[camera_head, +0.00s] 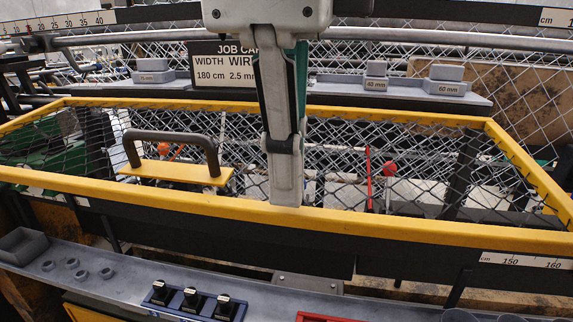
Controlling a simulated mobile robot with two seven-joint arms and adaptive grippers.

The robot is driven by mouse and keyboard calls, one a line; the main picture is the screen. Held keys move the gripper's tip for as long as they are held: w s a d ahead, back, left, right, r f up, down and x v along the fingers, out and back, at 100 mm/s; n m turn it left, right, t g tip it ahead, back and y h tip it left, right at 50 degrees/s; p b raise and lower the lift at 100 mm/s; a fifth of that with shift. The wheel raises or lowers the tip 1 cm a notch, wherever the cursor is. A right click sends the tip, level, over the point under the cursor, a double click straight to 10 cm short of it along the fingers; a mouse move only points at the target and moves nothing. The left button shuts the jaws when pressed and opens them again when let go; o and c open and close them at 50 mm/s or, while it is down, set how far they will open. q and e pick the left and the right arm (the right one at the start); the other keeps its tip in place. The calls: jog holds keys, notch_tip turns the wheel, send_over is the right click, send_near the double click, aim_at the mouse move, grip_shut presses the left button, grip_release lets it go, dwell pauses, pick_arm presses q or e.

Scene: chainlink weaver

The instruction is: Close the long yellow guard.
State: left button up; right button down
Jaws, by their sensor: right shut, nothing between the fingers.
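The long yellow guard (400,231) is a yellow frame with wire mesh, and it spans the machine almost from side to side. It lies low over the opening, with its front rail along the machine's near edge; I cannot tell if it is fully down. A dark handle (171,138) stands on a yellow plate left of the middle. My right gripper (286,203) is shut and empty, pointing down with its fingertips at the front rail; I cannot tell if they touch it. It hides part of the mesh. My left gripper is not in view.
A job card sign (222,64) stands behind the guard. Grey blocks marked 43 mm (376,77) and 60 mm (446,79) sit on the rear shelf. A grey front ledge (120,278) carries black switches (190,299). Chain-link mesh hangs at the back.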

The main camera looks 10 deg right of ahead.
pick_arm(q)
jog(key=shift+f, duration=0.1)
